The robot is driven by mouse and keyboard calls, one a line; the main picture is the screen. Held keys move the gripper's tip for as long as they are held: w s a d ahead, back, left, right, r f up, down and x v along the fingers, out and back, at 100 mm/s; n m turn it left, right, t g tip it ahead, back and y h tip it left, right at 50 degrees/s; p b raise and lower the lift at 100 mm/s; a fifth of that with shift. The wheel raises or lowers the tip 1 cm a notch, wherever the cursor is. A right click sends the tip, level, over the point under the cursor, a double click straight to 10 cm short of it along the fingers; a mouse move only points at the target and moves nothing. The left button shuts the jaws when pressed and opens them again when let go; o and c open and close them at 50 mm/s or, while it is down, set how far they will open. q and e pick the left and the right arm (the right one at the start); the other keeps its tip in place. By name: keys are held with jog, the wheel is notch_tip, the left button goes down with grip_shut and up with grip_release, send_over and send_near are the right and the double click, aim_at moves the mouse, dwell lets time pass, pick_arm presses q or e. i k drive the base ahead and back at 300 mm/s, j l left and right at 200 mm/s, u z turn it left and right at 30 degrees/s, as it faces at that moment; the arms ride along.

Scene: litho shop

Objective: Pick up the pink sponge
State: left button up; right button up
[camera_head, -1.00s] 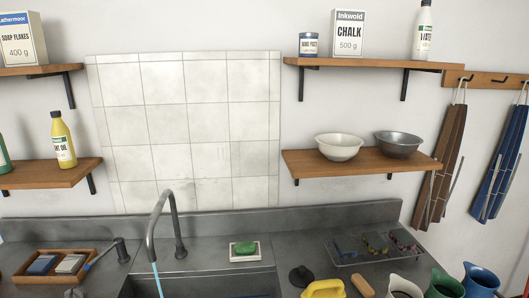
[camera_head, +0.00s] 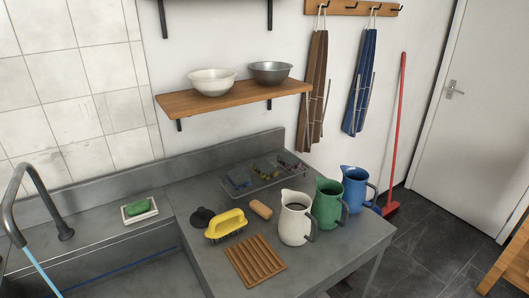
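No clearly pink sponge shows. A small rounded tan-orange block (camera_head: 261,209) lies on the grey counter between the yellow-handled brush (camera_head: 226,223) and the cream pitcher (camera_head: 295,222); I cannot tell if it is a sponge. The green bar (camera_head: 138,206) sits in a white dish (camera_head: 151,213) on the sink's back ledge. Neither of my grippers is in view.
A wooden slatted rack (camera_head: 254,262) lies at the counter's front. Green (camera_head: 327,205) and blue (camera_head: 354,190) pitchers stand right, near the edge. A clear tray (camera_head: 262,178) with small coloured items lies behind. The faucet (camera_head: 22,190) rises at left.

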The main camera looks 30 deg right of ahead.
aim_at(287, 160)
jog(key=l+u, duration=0.2)
jog(key=u, duration=0.25)
jog(key=l+u, duration=0.25)
jog(key=u, duration=0.25)
jog(key=k+l+u, duration=0.15)
jog(key=l, duration=0.3)
jog(key=k+l+u, duration=0.2)
jog(key=l, duration=0.2)
jog(key=l+u, duration=0.15)
jog(key=l, duration=0.25)
jog(key=k+l+u, duration=0.15)
jog(key=l, duration=0.25)
jog(key=k+l+u, duration=0.2)
jog(key=k+l, duration=0.05)
jog(key=l, duration=0.1)
